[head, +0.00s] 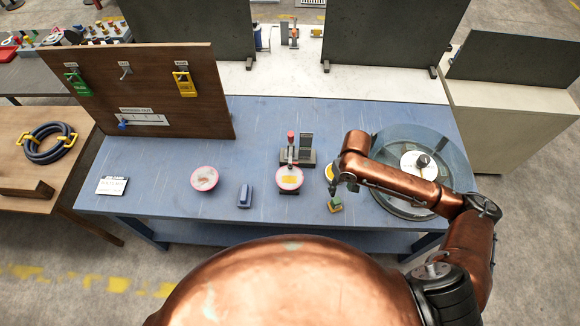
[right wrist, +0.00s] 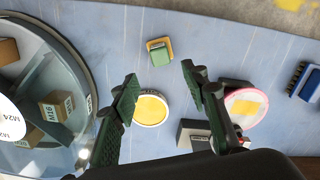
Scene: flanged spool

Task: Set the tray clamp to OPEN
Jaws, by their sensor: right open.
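A clamp-like fixture with a red-tipped upright lever (head: 290,137) stands at the middle of the blue table. A round pink-rimmed disc with a yellow label (head: 290,184) sits at its front; it also shows in the right wrist view (right wrist: 231,107). I cannot read an OPEN marking on the fixture. My right gripper (head: 334,187) is right of the fixture, over the table. In the right wrist view its fingers (right wrist: 160,76) are apart and empty, with a yellow disc (right wrist: 151,109) below and between them. My left gripper is not in view.
A green and yellow block (head: 335,204) lies near the table's front. A clear round container (head: 445,160) stands at the right. A wooden board (head: 200,105) carries tags and a slider.

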